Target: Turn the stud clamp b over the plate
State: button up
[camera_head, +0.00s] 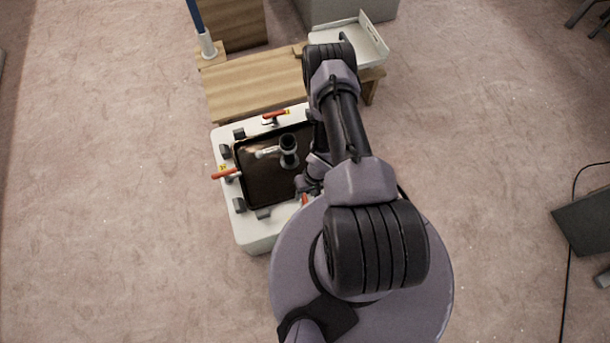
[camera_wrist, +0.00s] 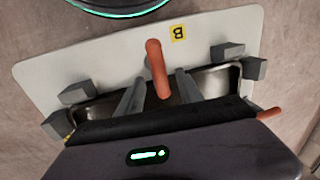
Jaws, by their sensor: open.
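The stud clamp b shows in the wrist view as an orange handle (camera_wrist: 155,62) beside a yellow label marked B (camera_wrist: 178,33). Its inner end lies in the gap between my gripper's fingers (camera_wrist: 160,90), which stand apart on either side. Whether they touch it is unclear. In the head view a small orange bit (camera_head: 304,200), likely this clamp, shows beside my arm. My gripper is mostly hidden there. The dark plate (camera_head: 262,180) lies in the white housing's (camera_head: 258,240) top. In the wrist view my gripper's body covers most of it.
Two other orange clamp handles (camera_head: 273,117) (camera_head: 226,174) sit on the back and left rims. Grey blocks (camera_wrist: 228,50) stand around the rim. A dark cylinder (camera_head: 288,145) stands over the plate. A wooden bench (camera_head: 255,85) with a white tray (camera_head: 365,45) is behind. The left floor is clear.

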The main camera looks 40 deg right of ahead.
notch_tip(320, 180, up, 15)
jog(key=d+p, duration=0.2)
jog(key=p, duration=0.4)
jog(key=shift+s+d, duration=0.4)
jog(key=shift+f, duration=0.1)
